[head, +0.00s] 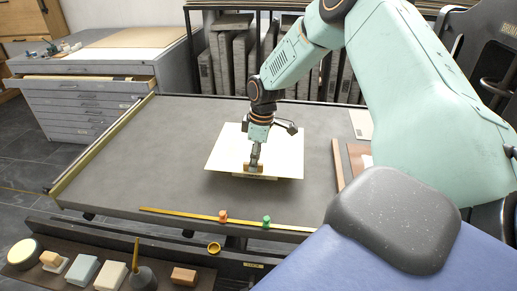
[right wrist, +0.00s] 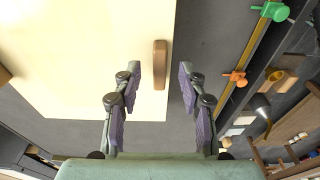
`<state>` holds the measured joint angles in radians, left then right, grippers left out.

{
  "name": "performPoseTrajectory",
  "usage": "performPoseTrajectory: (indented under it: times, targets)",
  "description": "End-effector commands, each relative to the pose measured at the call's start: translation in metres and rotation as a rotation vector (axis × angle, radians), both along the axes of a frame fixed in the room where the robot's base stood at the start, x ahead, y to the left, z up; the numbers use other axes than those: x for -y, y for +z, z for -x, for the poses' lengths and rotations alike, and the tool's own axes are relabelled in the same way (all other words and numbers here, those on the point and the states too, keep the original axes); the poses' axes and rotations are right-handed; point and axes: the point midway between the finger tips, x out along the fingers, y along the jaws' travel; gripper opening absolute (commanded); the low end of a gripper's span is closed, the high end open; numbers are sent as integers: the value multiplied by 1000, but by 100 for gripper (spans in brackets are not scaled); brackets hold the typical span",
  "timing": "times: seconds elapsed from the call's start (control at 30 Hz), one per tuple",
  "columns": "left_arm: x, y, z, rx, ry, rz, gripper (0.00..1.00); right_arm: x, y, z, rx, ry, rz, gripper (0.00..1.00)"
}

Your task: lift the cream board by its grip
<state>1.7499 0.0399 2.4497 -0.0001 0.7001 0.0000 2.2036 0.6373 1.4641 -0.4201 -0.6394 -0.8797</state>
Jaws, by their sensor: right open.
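The cream board (head: 283,150) lies on the grey table in the middle of the head view; in the right wrist view (right wrist: 85,55) it fills the upper left. Its brown wooden grip (right wrist: 160,65) sits near the board's edge, and in the head view the grip (head: 246,167) is partly hidden by my right gripper. My right gripper (head: 253,164) points down over the grip. In the right wrist view its fingers (right wrist: 159,72) are open, one on each side of the grip, with gaps visible. Contact is not visible. My left gripper is not in view.
A brass rule with an orange clip (head: 223,216) and a green clip (head: 267,222) runs along the table's front edge. A lower shelf (head: 60,275) holds blocks and a sponge. Brown pieces (head: 338,165) lie right of the board. The table's left half is clear.

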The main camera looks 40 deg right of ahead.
Motion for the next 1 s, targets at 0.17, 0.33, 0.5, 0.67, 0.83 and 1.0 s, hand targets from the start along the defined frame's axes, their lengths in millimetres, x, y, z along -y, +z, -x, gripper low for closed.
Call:
performPoseTrajectory:
  times: [0.17, 0.33, 0.5, 0.67, 0.83, 1.0]
  targets:
    - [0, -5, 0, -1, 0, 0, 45, -1, -16, -4, 1, 1, 2, 42]
    - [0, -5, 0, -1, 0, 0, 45, -1, -17, -5, 1, 2, 1, 42]
    - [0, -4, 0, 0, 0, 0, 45, -1, -16, -7, 1, 2, 1, 33]
    - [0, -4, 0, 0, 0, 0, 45, -1, -16, -7, 1, 2, 1, 19]
    - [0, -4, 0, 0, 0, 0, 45, -1, -16, -6, 1, 2, 1, 5]
    - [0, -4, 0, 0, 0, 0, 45, -1, -17, -6, 1, 2, 1, 0]
